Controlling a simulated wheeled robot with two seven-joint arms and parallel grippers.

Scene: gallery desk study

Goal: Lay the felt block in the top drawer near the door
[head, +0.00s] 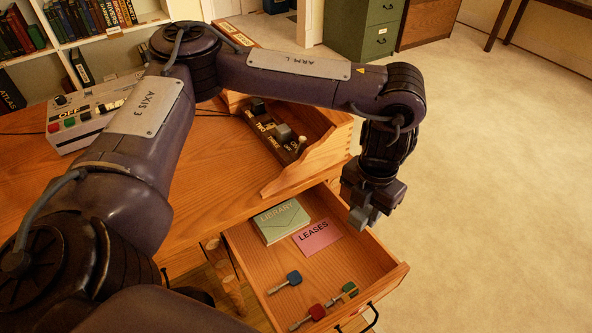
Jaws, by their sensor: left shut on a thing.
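My left gripper (365,212) hangs from the arm that crosses the desk, pointing down. It is shut on a small dark grey block, which I take to be the felt block; the fingers and block are close in colour, so its outline is hard to tell. The gripper shows above the right side of an open drawer (383,284), near its right wall. The drawer is pulled out from under the desk top. My right gripper is not in view.
The drawer holds a green "LIBRARY" booklet (281,221), a pink "LEASES" card (317,238) and keys with blue (294,278), red (317,312) and green (349,289) heads. Its middle is bare. A wooden tray with switches (285,138) stands on the desk (215,165).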

